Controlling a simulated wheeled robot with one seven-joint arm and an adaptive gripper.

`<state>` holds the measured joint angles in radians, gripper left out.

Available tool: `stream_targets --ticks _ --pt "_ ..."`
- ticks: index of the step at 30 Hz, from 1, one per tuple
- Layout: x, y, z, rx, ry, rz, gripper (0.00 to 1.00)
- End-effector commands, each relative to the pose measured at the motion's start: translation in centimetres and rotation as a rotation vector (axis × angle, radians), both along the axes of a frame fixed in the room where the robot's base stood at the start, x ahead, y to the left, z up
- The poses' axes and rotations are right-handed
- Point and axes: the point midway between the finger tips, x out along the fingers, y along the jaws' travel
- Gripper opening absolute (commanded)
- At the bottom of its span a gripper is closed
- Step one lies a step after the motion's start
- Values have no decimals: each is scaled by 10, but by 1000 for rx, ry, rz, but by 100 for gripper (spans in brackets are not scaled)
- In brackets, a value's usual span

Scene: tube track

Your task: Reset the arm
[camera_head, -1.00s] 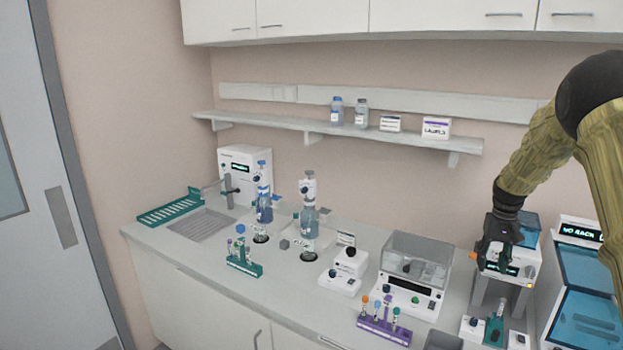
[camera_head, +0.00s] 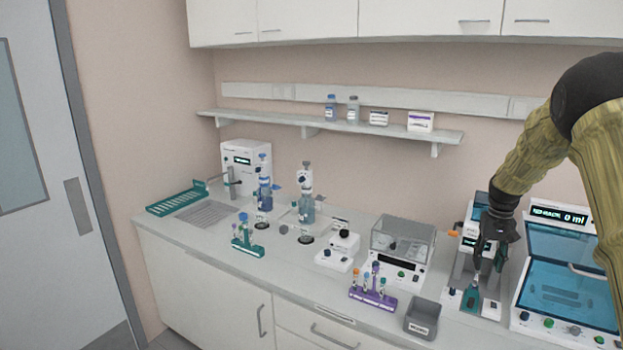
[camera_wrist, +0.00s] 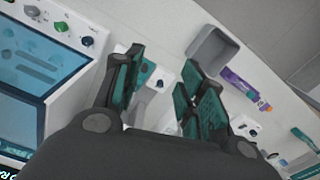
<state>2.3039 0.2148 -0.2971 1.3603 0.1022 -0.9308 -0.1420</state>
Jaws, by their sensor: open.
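My gripper (camera_head: 487,258) points down over the right part of the bench, just above a small white station with a teal holder (camera_head: 470,299). The wrist view shows its dark fingers with teal pads spread apart (camera_wrist: 163,78). I see nothing held between them; the teal holder shows in the gap. My arm comes in from the right edge of the head view, bent downward. The fingers hide part of the device behind them in the head view, and I cannot tell whether they touch the holder.
Right of my gripper is a machine with a blue glassy panel (camera_head: 568,292) and a "0 ml" display. To the left are a grey bin (camera_head: 422,318), a purple tube rack (camera_head: 372,301) and a clear-lidded device (camera_head: 401,240). A wall shelf (camera_head: 290,122) runs behind.

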Motion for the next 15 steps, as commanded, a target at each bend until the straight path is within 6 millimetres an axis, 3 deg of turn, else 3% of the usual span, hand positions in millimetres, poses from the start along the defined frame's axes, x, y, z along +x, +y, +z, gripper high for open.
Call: stream_targets --ticks 5,15 --pt "-8 2 -21 -5 4 -1 40" --pt "-37 16 -88 -26 7 4 40"
